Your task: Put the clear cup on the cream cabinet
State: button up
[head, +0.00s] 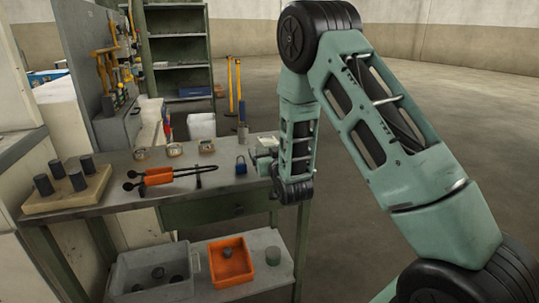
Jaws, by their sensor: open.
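I cannot make out the clear cup for certain in the head view. A small pale shape (265,142) at the right end of the workbench, beside my gripper, is too small and too covered to name. My gripper (263,162) is at the bench's right edge, low over the top, partly hidden by my wrist. It is open, and I see nothing held in it. A cream cabinet (22,195) stands at the far left, beside the bench, with a grey top that is cut off by the picture edge.
Open floor lies right.

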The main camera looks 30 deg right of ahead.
jog(key=shift+r, duration=0.25)
jog(key=p+v, duration=0.6)
jog(key=v, duration=0.6)
jog(key=shift+p, duration=0.4)
